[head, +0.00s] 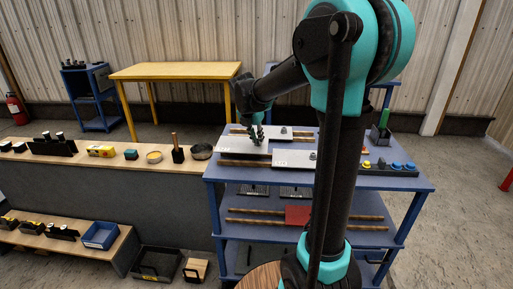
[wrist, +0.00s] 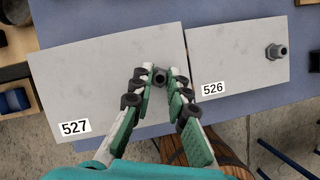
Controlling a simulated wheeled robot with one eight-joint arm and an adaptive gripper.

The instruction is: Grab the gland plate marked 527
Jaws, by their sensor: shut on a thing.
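The gland plate marked 527 (wrist: 90,75) is a pale grey flat plate with its label at the lower left in the wrist view. A dark gland fitting (wrist: 160,76) stands near its right edge. My gripper (wrist: 159,80) is shut on this fitting, one finger on each side. In the head view my gripper (head: 257,136) is at the left part of the blue rack's top, over plate 527 (head: 232,146). I cannot tell whether the plate is clear of its support. The plate marked 526 (wrist: 235,65) lies just to its right, with its own fitting (wrist: 277,52).
The blue rack (head: 400,182) also holds another pale plate (head: 298,133) behind and wooden rails (head: 245,163). Coloured buttons (head: 388,167) sit at its right. A wooden bench (head: 60,158) with small parts adjoins on the left. A yellow table (head: 175,71) stands behind.

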